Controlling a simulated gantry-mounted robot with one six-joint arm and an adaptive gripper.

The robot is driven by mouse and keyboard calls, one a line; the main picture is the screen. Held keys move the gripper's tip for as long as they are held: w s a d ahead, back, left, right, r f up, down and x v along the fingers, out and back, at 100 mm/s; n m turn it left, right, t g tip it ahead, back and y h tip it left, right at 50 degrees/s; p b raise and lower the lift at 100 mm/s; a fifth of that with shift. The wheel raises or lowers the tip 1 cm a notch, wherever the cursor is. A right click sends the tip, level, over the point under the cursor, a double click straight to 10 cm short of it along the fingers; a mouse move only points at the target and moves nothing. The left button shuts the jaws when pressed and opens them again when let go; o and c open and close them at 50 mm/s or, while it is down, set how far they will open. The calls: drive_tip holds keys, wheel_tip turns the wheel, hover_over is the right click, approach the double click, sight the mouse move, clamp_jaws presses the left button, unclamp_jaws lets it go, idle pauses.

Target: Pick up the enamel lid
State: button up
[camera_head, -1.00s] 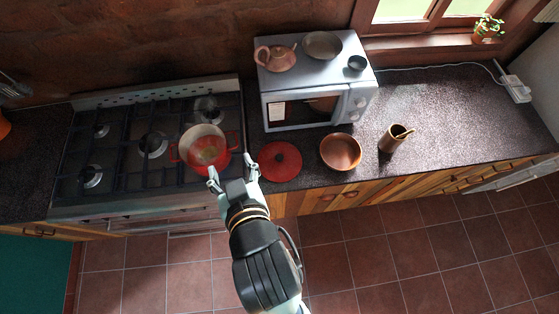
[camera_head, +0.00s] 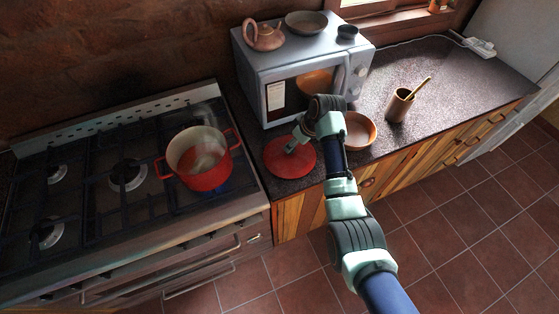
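The red enamel lid (camera_head: 283,168) lies flat on the dark counter, between the stove and the bowl, in front of the microwave. My gripper (camera_head: 293,146) is over the lid's middle, coming in from the right. Its fingers point down and left at the lid's centre, where any knob is hidden. I cannot tell whether the fingers touch the lid, or whether they are open or shut. The lid looks to be resting on the counter.
A red pot (camera_head: 206,178) stands on the stove (camera_head: 95,215), left of the lid, with a blue glow beneath it. The microwave (camera_head: 275,68) is close behind. A copper-brown bowl (camera_head: 360,133) is partly behind my arm. A brown cup (camera_head: 399,105) holds a utensil.

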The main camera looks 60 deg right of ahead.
sight(290, 153)
drive_tip(key=b+x, duration=0.2)
drive_tip(key=x, duration=0.5)
drive_tip(key=shift+s+f, duration=0.1)
drive_tip(key=shift+s, duration=0.05)
clamp_jaws()
